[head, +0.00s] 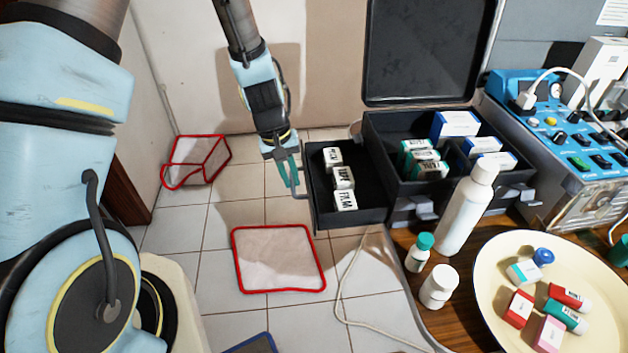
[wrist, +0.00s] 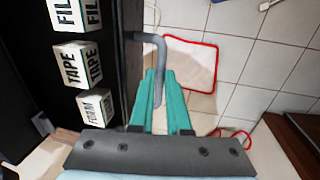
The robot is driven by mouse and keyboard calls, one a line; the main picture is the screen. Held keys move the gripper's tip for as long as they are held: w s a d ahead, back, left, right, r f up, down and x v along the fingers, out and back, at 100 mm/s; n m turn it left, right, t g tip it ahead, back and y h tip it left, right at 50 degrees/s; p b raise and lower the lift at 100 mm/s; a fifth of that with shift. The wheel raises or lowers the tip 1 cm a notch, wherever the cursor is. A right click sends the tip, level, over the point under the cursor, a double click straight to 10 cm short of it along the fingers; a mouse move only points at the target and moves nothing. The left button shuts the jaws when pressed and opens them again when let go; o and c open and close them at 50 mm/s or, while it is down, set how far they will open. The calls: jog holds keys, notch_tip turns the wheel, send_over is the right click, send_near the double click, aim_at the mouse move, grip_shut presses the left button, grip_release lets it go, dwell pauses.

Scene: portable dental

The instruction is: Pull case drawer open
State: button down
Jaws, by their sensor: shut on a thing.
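The black case (head: 375,128) stands open on the wooden table at the right of the head view. Its drawer (head: 368,196) sticks out to the left, beyond the table edge, over the floor. In the wrist view the bent handle (wrist: 159,50) runs between the fingertips (wrist: 157,78), beside the drawer wall (wrist: 117,45). The fingers partly hide the handle.
A white bottle (head: 467,208), two small jars and a cream tray (head: 487,312) with several small items stand right of the drawer. A blue device (head: 575,125) is at the far right. Red-edged squares (head: 278,258) and a cable lie on the tiled floor.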

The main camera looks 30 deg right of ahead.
jog(key=shift+w+a, duration=0.25)
jog(key=shift+a, duration=0.45)
jog(key=shift+w+a, duration=0.25)
jog(key=shift+a, duration=0.4)
jog(key=c, duration=0.9)
grip_release()
jog(key=shift+r, duration=0.1)
jog(key=r, duration=0.3)
jog(key=a+r+b, duration=0.1)
jog(key=r, duration=0.6)
jog(key=shift+w+a+r, duration=0.2)
jog(key=shift+w+a, duration=0.15)
jog(key=shift+w, duration=0.05)
